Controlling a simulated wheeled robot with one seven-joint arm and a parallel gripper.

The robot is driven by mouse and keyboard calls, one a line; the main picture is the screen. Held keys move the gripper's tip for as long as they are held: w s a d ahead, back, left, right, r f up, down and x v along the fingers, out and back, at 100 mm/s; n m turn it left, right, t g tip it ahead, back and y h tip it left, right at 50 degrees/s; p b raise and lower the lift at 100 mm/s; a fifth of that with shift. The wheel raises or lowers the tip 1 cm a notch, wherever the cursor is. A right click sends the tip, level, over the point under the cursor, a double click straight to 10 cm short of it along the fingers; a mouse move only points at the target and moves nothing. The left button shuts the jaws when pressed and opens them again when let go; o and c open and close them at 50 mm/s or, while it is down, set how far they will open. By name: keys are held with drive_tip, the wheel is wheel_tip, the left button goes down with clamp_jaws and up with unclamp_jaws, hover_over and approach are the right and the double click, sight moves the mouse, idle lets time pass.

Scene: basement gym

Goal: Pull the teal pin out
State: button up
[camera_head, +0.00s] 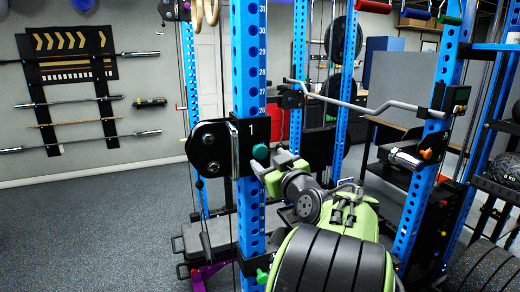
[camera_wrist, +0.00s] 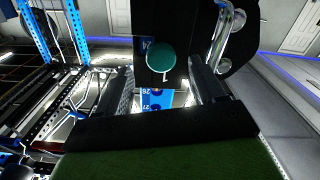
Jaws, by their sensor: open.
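The teal pin (camera_head: 260,151) is a round knob on the black trolley plate (camera_head: 215,147) marked 1, on the near blue upright. In the wrist view the teal pin (camera_wrist: 160,60) sits face-on in front of the black plate (camera_wrist: 187,22). My gripper (camera_head: 272,165) is just to the right of and below the knob in the head view. In the wrist view my gripper (camera_wrist: 161,72) is open, one finger on each side of the knob, with visible gaps. I cannot tell how far the fingertips reach past it.
The blue upright (camera_head: 249,60) with numbered holes stands beside my gripper. A bright green knob (camera_head: 262,276) is lower on it. A silver bar (camera_head: 350,101) spans the rack behind. Barbells (camera_head: 85,103) hang on the left wall. The floor (camera_head: 90,225) at left is clear.

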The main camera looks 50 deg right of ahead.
sight(262, 155)
drive_tip(key=p+x, duration=0.1)
drive_tip(key=x, duration=0.5)
drive_tip(key=shift+w, duration=0.1)
clamp_jaws()
